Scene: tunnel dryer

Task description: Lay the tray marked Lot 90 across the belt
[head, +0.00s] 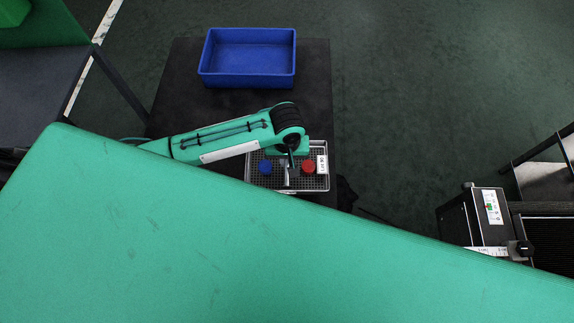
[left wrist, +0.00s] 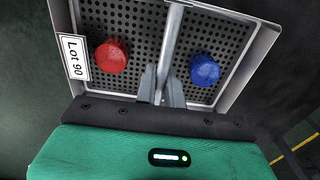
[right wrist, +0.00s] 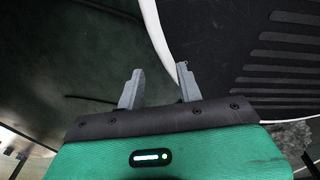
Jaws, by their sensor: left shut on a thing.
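The tray marked Lot 90 (head: 310,184) is a metal tray with a perforated floor, a red round piece (head: 308,166) and a blue round piece (head: 265,167). Its white label (left wrist: 74,57) reads Lot 90 in the left wrist view. My left gripper (left wrist: 162,85) is shut on the bar (left wrist: 170,42) across the tray's middle. In the head view the tray is over the dark table's near right part; I cannot tell if it touches. My right gripper (right wrist: 158,85) is open and empty. A dark ribbed surface (head: 553,238) at the right edge looks like the belt.
A blue bin (head: 247,80) stands empty on the dark table (head: 180,85). A black control box (head: 488,212) with a knob stands beside the ribbed surface. Open floor (head: 420,110) lies between the table and that machine. My own green body covers the lower head view.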

